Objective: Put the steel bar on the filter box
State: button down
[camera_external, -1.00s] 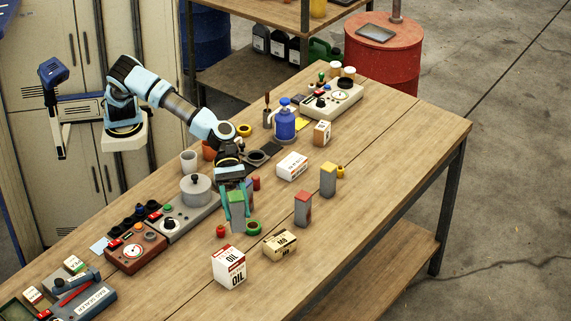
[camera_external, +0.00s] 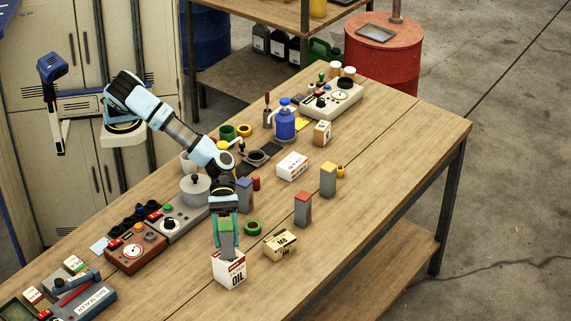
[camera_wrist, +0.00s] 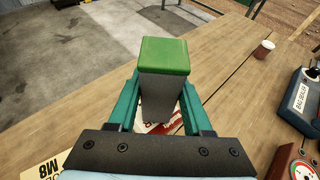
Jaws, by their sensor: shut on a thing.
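My gripper (camera_external: 226,244) is shut on a grey steel bar with a green top (camera_external: 226,230), held upright. The bar's green top (camera_wrist: 165,56) and grey side fill the middle of the wrist view, between the teal fingers. Below it is a white and red box marked OIL (camera_external: 229,272), which I take for the filter box. Part of this box (camera_wrist: 160,128) shows under the bar in the wrist view. The bar's lower end overlaps the box top, and I cannot tell whether they touch.
A tan M8 box (camera_external: 280,245) and a green ring (camera_external: 252,227) are right of my gripper. Blue-topped (camera_external: 245,195), red-topped (camera_external: 303,209) and yellow-topped (camera_external: 328,180) bars stand behind. A red gauge unit (camera_external: 136,250) is left. The table's right front is clear.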

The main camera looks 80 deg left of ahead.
jog(key=shift+r, duration=0.1)
jog(key=shift+f+b, duration=0.2)
jog(key=shift+b, duration=0.15)
jog(key=shift+c, duration=1.6)
grip_release()
jog(key=shift+r, duration=0.15)
jog(key=shift+a+r+p, duration=0.1)
jog(key=shift+r+p, duration=0.05)
jog(key=shift+p, duration=0.15)
jog(key=b+v, duration=0.3)
jog(key=v, duration=0.8)
jog(key=shift+a, duration=0.4)
